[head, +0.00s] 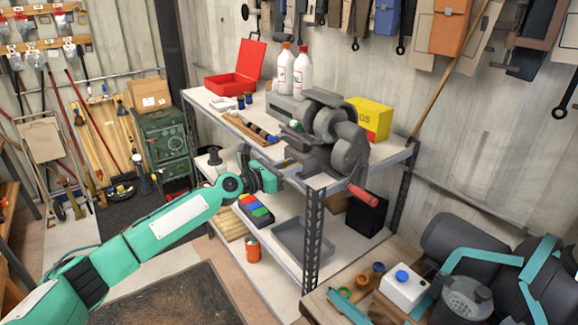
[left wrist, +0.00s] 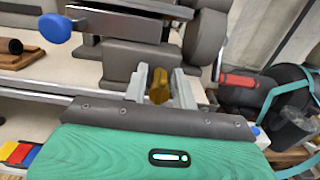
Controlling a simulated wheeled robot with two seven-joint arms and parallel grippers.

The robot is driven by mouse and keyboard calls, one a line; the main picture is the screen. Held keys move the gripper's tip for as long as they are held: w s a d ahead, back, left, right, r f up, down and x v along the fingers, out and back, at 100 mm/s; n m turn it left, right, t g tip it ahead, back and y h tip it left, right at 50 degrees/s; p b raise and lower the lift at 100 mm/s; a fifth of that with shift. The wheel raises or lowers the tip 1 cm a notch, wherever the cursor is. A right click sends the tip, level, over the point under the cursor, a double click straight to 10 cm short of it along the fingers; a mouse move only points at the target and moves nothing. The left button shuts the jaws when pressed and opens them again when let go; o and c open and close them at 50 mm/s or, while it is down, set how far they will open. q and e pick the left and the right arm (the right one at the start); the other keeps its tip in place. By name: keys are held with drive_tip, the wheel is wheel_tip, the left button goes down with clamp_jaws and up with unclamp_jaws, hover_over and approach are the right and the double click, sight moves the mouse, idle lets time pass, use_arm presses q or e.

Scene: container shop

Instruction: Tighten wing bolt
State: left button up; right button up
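A grey bench machine (head: 322,124) stands on the front corner of the shelf's top board. In the left wrist view, a brass wing bolt (left wrist: 159,86) shows below the machine's grey body (left wrist: 140,62). My left gripper (left wrist: 161,88) has one finger on each side of the bolt, with narrow gaps showing, so it looks open around the bolt. In the head view, my left gripper (head: 290,170) is at the shelf edge under the machine, and the bolt cannot be made out there. My right gripper is in neither view.
A red-handled lever (head: 360,195) sticks out at the machine's front right, and a blue knob (left wrist: 55,28) at its left. The metal shelf post (head: 313,235) stands just below my gripper. A yellow box (head: 372,118) and white bottles (head: 302,75) stand behind.

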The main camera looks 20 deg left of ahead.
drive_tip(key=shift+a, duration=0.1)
use_arm(q)
clamp_jaws()
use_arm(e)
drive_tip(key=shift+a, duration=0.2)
